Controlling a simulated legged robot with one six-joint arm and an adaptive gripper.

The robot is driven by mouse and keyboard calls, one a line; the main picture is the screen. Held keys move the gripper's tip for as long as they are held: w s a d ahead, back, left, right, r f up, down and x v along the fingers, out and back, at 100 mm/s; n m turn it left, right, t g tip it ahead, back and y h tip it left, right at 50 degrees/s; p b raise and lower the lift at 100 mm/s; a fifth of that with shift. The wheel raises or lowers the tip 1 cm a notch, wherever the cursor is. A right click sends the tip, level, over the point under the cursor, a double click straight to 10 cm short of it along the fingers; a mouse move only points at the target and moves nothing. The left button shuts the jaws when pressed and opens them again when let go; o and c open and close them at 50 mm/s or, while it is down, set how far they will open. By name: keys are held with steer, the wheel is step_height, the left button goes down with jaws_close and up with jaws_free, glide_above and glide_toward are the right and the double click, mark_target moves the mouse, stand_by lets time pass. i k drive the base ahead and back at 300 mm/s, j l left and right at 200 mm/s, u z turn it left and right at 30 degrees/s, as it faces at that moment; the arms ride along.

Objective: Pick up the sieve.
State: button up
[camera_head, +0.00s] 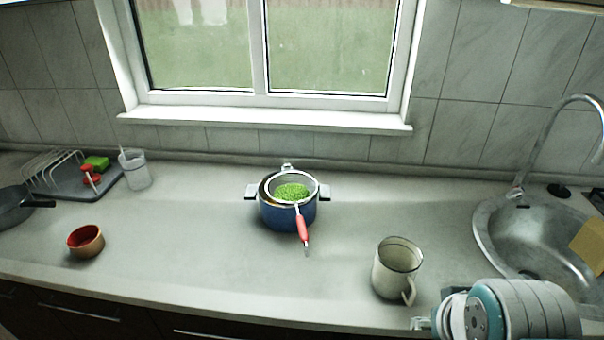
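The sieve (302,222) rests across the top of a blue enamel pot (277,213) in the middle of the counter. Its red handle points toward the front edge and hangs over the pot's near side. Green contents, like peas, (291,192) show in the sieve's bowl. The pot has two side handles. Part of my arm shows at the lower right, well apart from the sieve. My gripper's fingers cannot be made out.
A cream enamel mug (395,271) stands right of the pot, near the front edge. A small reddish-brown bowl (86,242) is at left. A dish rack (62,176) and clear cup (134,169) stand at back left. A sink (510,235) is at right. Counter around the pot is clear.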

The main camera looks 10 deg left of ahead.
mark_target(301, 226)
steer(key=u, duration=1.95)
steer(key=z, duration=1.25)
steer(key=i+j+z, duration=0.25)
steer(key=j+z, duration=0.25)
steer(key=j, duration=0.2)
